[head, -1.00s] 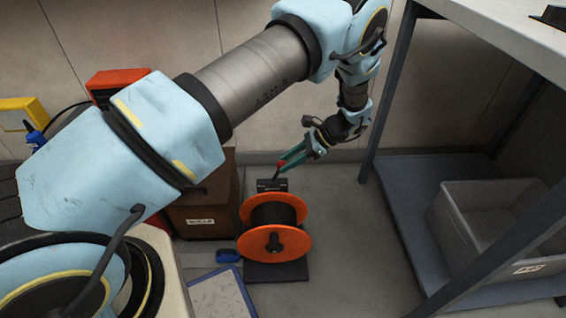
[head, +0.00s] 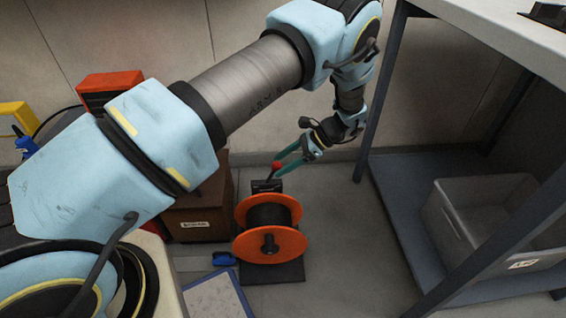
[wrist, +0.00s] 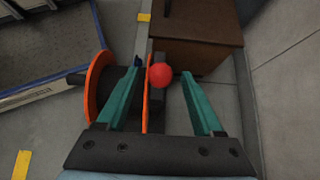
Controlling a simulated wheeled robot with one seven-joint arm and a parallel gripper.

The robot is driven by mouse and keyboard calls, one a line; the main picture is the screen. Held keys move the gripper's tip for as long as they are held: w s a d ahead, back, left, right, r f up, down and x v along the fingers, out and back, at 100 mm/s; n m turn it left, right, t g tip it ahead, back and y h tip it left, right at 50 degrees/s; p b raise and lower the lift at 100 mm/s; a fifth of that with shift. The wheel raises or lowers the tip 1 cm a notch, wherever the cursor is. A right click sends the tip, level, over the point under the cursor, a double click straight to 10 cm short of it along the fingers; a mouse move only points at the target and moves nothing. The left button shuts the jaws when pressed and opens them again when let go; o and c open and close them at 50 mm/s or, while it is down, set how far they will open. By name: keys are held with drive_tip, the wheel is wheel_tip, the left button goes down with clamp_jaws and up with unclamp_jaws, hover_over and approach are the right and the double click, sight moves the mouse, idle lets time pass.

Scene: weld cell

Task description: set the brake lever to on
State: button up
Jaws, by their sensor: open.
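The brake lever (head: 270,178) is a short dark rod with a red ball knob (head: 277,166), at the back of a cable spool stand on the floor. It leans a little to the right in the head view. My gripper (wrist: 162,72) is open, with its teal fingers on either side of the red knob in the wrist view. I cannot tell whether either finger touches the knob. The spool (head: 268,228) has orange flanges and stands in front of the lever. The lever's on and off marks are not readable.
A brown box (head: 203,218) stands left of the spool. A metal table (head: 480,28) with a grey bin (head: 470,218) on its lower shelf is at the right. A blue object (head: 223,259) lies by the spool's base. The floor right of the spool is clear.

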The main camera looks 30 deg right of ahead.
drive_tip(key=v, duration=1)
drive_tip(key=shift+d+r+p, duration=0.25)
drive_tip(key=shift+d+p, duration=0.05)
drive_tip(key=w+a+r+n+g+h, duration=0.2)
drive_tip(key=w+a+r+n, duration=0.2)
drive_tip(key=a, duration=0.4)
drive_tip(key=w+a+r+n+g+h, duration=0.2)
drive_tip(key=w+a+r+n, duration=0.15)
drive_tip(key=a, duration=0.45)
drive_tip(key=w+a+r+n+g+h, duration=0.1)
drive_tip(key=w+a+r+n, duration=0.25)
drive_tip(key=a, duration=0.35)
drive_tip(key=s+a+r+n+t+h, duration=0.1)
drive_tip(key=s+a+r+n, duration=0.2)
drive_tip(key=a, duration=0.4)
drive_tip(key=s+a+r+n+h, duration=0.2)
drive_tip(key=a+n, duration=0.2)
drive_tip(key=a, duration=0.3)
drive_tip(key=s+a+r+n+t+h, duration=0.1)
drive_tip(key=s+a+r+n, duration=0.2)
drive_tip(key=a, duration=0.5)
wheel_tip(320, 180, up, 25)
drive_tip(key=p, duration=2.5)
drive_tip(key=shift+f+n+p, duration=0.25)
drive_tip(key=shift+n+p, duration=0.05)
drive_tip(key=shift+n, duration=0.1)
